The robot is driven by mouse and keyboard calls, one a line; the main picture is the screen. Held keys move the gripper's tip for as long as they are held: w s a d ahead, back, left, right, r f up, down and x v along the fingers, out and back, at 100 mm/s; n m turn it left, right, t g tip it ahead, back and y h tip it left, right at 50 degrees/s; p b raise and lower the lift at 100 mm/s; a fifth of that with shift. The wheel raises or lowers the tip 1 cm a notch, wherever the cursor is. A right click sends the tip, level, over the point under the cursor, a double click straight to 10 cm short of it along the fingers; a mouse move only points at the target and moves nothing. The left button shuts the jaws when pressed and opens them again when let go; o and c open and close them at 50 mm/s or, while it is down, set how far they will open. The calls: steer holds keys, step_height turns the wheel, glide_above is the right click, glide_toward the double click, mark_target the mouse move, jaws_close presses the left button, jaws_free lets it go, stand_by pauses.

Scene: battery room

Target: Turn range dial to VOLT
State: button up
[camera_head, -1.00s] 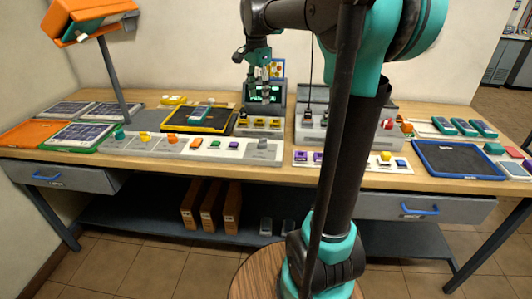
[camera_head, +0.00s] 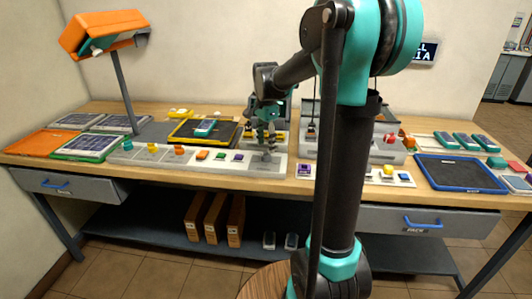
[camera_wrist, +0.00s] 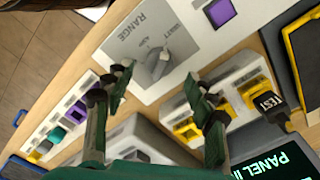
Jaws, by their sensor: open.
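The range dial (camera_wrist: 154,64) is a grey knob on a pale plate (camera_wrist: 189,52) marked RANGE in the wrist view. AMP and WATT can be read beside it; I cannot read VOLT, and the exact pointer direction is unclear. My gripper (camera_wrist: 162,84) is open and empty, with one finger on each side of the dial's near side in the picture. Contact cannot be made out. In the head view my gripper (camera_head: 267,143) hangs over the right end of the long control strip (camera_head: 222,167), largely covering the dial.
Purple and yellow buttons flank the dial plate. A TEST plug (camera_wrist: 272,103) and a lit panel screen (camera_wrist: 284,165) are close by in the wrist view. A yellow-rimmed tray (camera_head: 180,140) lies left of my gripper, a blue-rimmed tray (camera_head: 462,187) far right.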

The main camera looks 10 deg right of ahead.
mark_target(266, 152)
steer(key=shift+f, duration=2.1)
steer(key=c, duration=1.2)
steer(key=shift+o, duration=0.2)
